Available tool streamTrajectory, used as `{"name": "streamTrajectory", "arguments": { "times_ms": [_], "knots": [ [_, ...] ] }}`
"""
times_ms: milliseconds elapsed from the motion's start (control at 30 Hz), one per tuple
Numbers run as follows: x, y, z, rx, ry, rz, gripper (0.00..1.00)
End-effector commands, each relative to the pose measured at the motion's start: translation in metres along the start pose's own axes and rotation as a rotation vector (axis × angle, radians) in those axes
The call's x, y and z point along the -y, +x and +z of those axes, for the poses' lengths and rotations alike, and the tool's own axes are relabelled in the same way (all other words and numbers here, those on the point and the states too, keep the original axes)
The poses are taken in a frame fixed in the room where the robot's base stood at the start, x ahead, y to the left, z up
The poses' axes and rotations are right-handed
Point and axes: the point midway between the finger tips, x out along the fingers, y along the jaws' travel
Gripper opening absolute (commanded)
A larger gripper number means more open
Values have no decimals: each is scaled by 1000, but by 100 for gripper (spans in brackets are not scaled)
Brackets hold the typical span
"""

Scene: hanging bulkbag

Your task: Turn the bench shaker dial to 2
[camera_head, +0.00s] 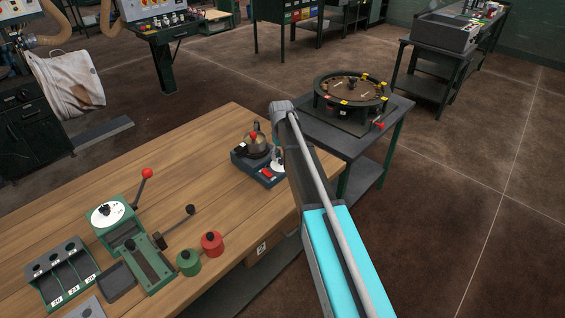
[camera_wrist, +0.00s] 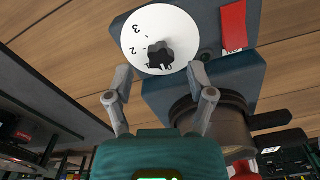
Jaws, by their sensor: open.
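The bench shaker (camera_head: 250,160) is a dark blue-grey unit with a red switch and a round metal pot on top, near the far right corner of the wooden bench. Its dial (camera_wrist: 175,22) is a white disc with a black knob (camera_wrist: 160,54) in the wrist view; marks 3, 2, 1 and 0 show, some partly hidden by the knob. I cannot tell which mark the knob points to. In the head view my arm partly covers the dial. My gripper (camera_wrist: 159,77) is open, its two fingers apart on either side of the knob, with nothing held.
The red switch (camera_wrist: 233,26) and the metal pot (camera_wrist: 217,128) are close to the right finger. A side table (camera_head: 392,108) with a round feeder (camera_head: 350,90) stands beyond the bench. A lever press (camera_head: 118,218) and red and green weights are on the bench.

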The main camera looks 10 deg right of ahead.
Motion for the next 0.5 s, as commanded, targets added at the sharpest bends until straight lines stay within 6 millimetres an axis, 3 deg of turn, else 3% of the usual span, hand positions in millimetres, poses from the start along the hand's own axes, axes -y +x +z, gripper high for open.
{"name": "streamTrajectory", "arguments": {
  "times_ms": [200, 500],
  "knots": [
    [0, 15, 0, 0, 0, 0, 70],
    [0, 18, 0, 0, 0, 0, 70]
  ]
}}
